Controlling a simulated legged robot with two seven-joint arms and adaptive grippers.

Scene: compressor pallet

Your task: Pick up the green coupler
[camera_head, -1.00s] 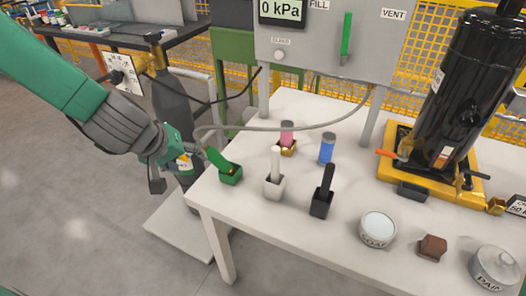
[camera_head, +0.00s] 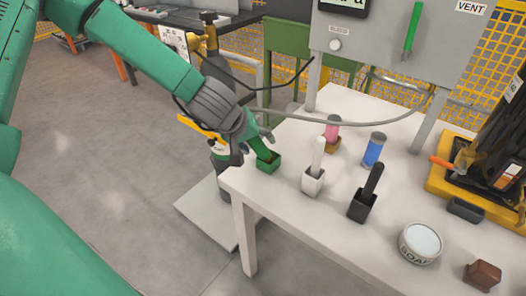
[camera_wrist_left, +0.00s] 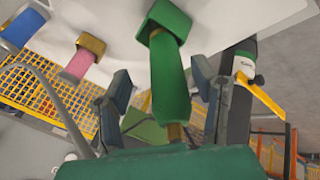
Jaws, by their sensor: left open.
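The green coupler stands at the near left corner of the white table, with a green square block (camera_head: 268,163) at its base and a green handle (camera_wrist_left: 170,85) leaning out of it. My left gripper (camera_head: 254,146) is at the handle, coming from the upper left. In the left wrist view my left gripper (camera_wrist_left: 163,90) is open, with one finger on each side of the handle. Gaps show beside the handle, so the fingers do not appear closed on it. My right gripper is not in view.
On the white table (camera_head: 300,225) stand a white-handled block (camera_head: 314,182), a black-handled block (camera_head: 363,207), a pink item (camera_head: 332,130), a blue cylinder (camera_head: 374,150) and a round tin (camera_head: 420,243). A grey hose (camera_head: 350,123) crosses behind.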

